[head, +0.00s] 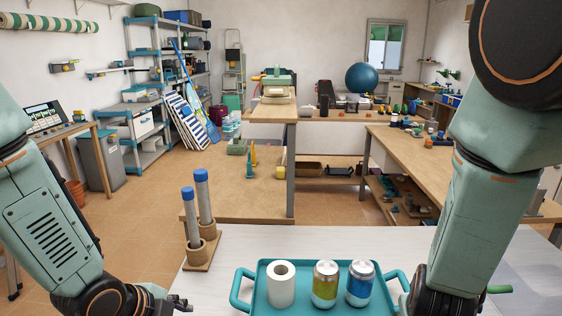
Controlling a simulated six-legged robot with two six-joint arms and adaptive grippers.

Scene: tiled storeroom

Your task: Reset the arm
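My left arm comes in from the left, and my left gripper (176,301) shows only in part at the bottom edge, left of the teal tray (300,262). My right arm hangs down from the upper right. My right gripper (424,303) is low beside the tray's right handle and is mostly cut off by the frame. The finger opening of both grippers is hidden. A white paper roll (281,285), a green-yellow can (325,284) and a blue-yellow can (360,284) stand upright on the tray.
A wooden holder (200,259) with two upright blue-capped tubes stands left of the tray on the white table (232,248). A wooden workbench (240,192) is behind it. Another bench (410,150) stands at right. Tiled floor (135,220) is clear at left.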

